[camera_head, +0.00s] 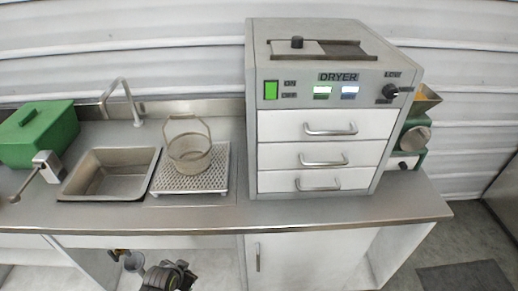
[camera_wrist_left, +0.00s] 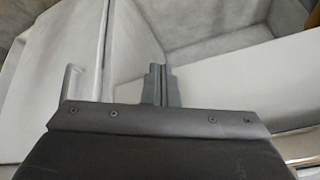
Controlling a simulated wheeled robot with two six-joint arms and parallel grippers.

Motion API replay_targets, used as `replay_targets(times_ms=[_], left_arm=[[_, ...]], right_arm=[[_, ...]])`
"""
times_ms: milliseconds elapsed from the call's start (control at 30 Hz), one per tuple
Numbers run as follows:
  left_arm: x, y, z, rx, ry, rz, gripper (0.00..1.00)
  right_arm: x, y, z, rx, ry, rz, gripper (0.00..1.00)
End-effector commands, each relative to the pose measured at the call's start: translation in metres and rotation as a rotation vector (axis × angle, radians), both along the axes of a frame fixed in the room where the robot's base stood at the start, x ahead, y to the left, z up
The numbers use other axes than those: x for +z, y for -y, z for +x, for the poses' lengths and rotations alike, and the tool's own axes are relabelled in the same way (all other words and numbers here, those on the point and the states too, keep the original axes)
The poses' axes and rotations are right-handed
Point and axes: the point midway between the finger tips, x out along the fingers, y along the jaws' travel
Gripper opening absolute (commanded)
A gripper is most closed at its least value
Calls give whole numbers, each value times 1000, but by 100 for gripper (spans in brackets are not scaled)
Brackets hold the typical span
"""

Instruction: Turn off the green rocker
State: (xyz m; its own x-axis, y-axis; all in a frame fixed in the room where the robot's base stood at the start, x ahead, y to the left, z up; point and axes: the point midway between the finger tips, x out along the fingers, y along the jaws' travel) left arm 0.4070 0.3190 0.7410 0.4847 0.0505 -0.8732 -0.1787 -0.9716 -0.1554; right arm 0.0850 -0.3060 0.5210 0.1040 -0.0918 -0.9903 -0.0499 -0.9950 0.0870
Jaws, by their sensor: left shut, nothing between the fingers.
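The green rocker (camera_head: 271,90) is a small upright switch at the left of the dryer's front panel. ON and OFF labels stand beside it; its tilt is too small to tell. The grey dryer (camera_head: 251,120) stands on the counter and its two small displays (camera_head: 336,90) are lit. My left gripper (camera_wrist_left: 157,82) shows in the left wrist view, shut and empty, in front of pale cabinet panels. Dark arm parts show at the bottom of the head view, below the counter edge and far from the rocker. My right gripper is not in view.
A wire basket (camera_head: 190,150) sits on a perforated tray (camera_head: 190,181) left of the dryer. A sink (camera_head: 110,172), a faucet (camera_head: 128,95) and a green box (camera_head: 40,135) are farther left. The counter's front edge (camera_head: 240,220) lies between my arm and the dryer.

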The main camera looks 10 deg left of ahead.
Motion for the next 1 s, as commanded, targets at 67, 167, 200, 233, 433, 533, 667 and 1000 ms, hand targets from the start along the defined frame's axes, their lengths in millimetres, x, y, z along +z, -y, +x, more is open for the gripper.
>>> replay_targets(times_ms=[67, 167, 200, 233, 433, 533, 667, 1000], left_arm=[[18, 5, 19, -37, 44, 6, 0], [48, 11, 36, -86, 90, 17, 0], [60, 14, 41, -107, 108, 23, 0], [68, 16, 45, -122, 120, 26, 0], [146, 35, 81, -268, 254, 74, 0], [203, 50, 113, -402, 374, 130, 0], [280, 73, 140, -580, 537, 228, 0], [458, 134, 135, -999, 933, 598, 0]], right_arm=[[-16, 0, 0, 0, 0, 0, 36], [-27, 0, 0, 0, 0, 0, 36], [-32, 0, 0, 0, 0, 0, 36], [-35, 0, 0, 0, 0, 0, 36], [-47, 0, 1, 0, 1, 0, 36], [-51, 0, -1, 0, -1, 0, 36], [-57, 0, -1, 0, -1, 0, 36], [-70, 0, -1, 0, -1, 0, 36]])
